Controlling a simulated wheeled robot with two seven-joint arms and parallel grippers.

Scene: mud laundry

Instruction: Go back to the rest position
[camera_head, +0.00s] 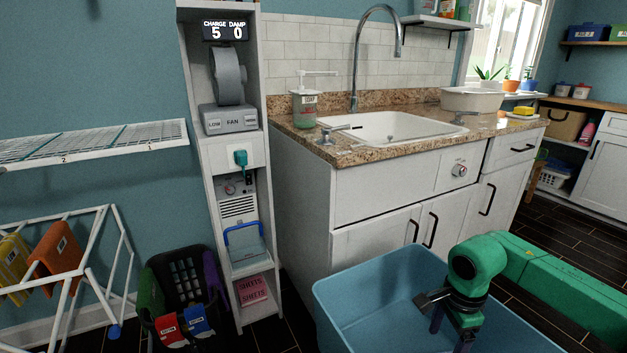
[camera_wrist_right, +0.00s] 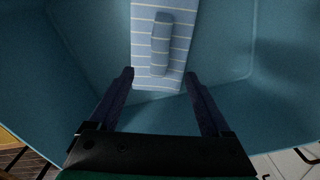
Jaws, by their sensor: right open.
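My right arm, green, reaches in from the right in the head view. Its gripper (camera_head: 452,326) points down into a large blue tub (camera_head: 365,285) in front of the sink cabinet. In the right wrist view the gripper (camera_wrist_right: 160,95) is open, with its two dark fingers spread apart. A light blue cloth with white stripes (camera_wrist_right: 148,75) lies in the tub beyond the fingertips. A folded strip lies on top of it. Nothing is held between the fingers. The head view does not show the cloth. My left gripper is not in view.
A granite counter with a white sink (camera_head: 385,128) stands behind the tub. A narrow shelf unit (camera_head: 212,165) holds a fan (camera_head: 229,90). A dark basket (camera_head: 183,290) and a white drying rack (camera_head: 112,235) stand at the left. Dark floor shows at the right.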

